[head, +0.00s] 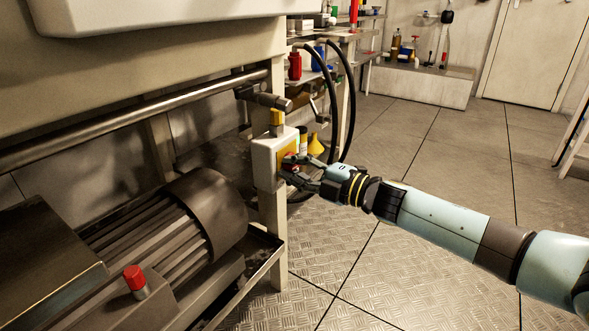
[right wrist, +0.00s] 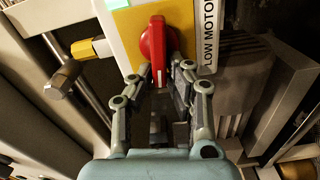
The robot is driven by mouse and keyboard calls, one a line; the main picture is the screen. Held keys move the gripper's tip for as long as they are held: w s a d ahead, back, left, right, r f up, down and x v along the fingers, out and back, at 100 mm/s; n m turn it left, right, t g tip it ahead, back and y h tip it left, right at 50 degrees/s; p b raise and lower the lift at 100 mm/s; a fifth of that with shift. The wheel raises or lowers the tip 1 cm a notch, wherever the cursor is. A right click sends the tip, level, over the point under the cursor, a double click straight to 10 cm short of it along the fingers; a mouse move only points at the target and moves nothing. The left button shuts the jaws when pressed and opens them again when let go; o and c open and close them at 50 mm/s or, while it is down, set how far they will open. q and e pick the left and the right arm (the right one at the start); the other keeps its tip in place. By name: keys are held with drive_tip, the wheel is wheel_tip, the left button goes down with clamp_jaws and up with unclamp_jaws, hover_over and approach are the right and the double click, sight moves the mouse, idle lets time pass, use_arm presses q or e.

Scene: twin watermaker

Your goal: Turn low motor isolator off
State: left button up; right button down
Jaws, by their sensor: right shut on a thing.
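The low motor isolator is a pale box (head: 266,160) on the frame's upright post in the head view, with a yellow face plate. In the right wrist view its red knob (right wrist: 157,45) sits on the yellow plate (right wrist: 180,14), beside a label reading "LOW MOTO", cut off by the picture edge. My right gripper (head: 290,169) reaches the box's face from the right. In the right wrist view the right gripper (right wrist: 159,73) has its fingers on either side of the knob's grip, shut on it. My left gripper is not in view.
A large motor (head: 180,225) lies low on the left, with a red-capped fitting (head: 135,281) in front. A metal pipe (head: 140,120) runs above it. Black hoses (head: 349,100) hang behind the box. Shelves with bottles stand behind. The floor (head: 440,190) to the right is clear.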

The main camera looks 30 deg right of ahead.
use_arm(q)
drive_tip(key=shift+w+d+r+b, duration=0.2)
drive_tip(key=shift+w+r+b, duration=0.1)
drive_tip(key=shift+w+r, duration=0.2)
use_arm(e)
drive_tip(key=shift+s+f+n, duration=0.1)
drive_tip(key=shift+f+n, duration=0.25)
drive_tip(key=shift+n, duration=0.55)
drive_tip(key=c, duration=1.3)
unclamp_jaws()
drive_tip(key=shift+r, duration=0.1)
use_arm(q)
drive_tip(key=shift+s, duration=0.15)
use_arm(e)
drive_tip(key=v, duration=1.2)
